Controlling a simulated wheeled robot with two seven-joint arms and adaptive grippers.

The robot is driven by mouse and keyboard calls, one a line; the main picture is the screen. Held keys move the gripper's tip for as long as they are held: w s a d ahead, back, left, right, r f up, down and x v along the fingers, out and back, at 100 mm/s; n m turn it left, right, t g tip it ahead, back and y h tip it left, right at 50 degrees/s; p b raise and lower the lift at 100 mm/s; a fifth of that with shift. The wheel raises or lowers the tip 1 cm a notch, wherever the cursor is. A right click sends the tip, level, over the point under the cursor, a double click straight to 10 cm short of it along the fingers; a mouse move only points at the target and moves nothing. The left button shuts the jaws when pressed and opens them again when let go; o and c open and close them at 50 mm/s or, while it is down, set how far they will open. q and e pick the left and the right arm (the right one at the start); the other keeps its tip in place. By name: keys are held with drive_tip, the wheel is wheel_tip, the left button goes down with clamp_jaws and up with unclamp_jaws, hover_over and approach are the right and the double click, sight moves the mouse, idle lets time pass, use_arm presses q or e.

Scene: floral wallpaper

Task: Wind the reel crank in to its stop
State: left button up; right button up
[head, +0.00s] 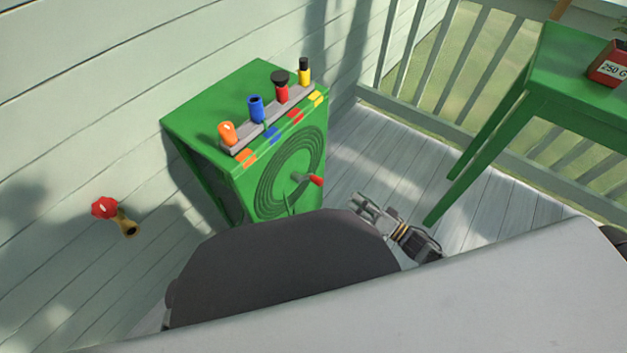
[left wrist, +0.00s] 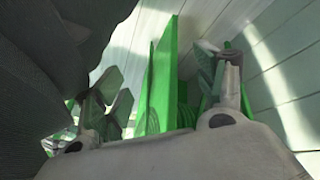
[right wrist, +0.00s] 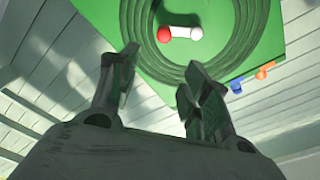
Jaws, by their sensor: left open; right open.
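The green reel cabinet (head: 240,130) stands by the wall, with coiled dark green hose (head: 285,180) on its front face. The crank, with a white arm and red knob (head: 316,181), sticks out at the coil's middle. In the right wrist view the crank (right wrist: 181,33) lies past the fingertips, its red knob at the left end. My right gripper (head: 375,208) is open and empty, below and right of the crank, apart from it. My left gripper (left wrist: 165,100) is open in the left wrist view, with green panels beyond its fingers; in the head view it is hidden.
A grey rack (head: 268,118) on the cabinet top holds orange, blue, red and yellow nozzles. A brass tap with a red handle (head: 105,208) is on the wall at left. A green table (head: 575,75) bears a red box (head: 609,66) at right. Deck boards between are clear.

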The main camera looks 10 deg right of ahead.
sight(322, 184)
use_arm(q)
drive_tip(key=shift+w+d+r+t, duration=0.15)
drive_tip(key=shift+w+r+t, duration=0.15)
drive_tip(key=shift+w+t, duration=0.25)
drive_tip(key=shift+w+d+r+t, duration=0.1)
drive_tip(key=shift+w+r+t, duration=0.25)
drive_tip(key=shift+w, duration=0.3)
use_arm(e)
drive_tip(key=shift+w+a+f+n+g+y, duration=0.15)
drive_tip(key=shift+a+n+g, duration=0.1)
drive_tip(key=shift+n, duration=1.8)
drive_tip(key=shift+a+r+n+g+y, duration=0.15)
drive_tip(key=shift+a+n, duration=0.15)
drive_tip(key=shift+n, duration=1.8)
drive_tip(key=shift+w+a+f+n+g+y, duration=0.15)
drive_tip(key=shift+a+n+g, duration=0.1)
drive_tip(key=shift+n, duration=1.8)
use_arm(q)
drive_tip(key=shift+f, duration=0.1)
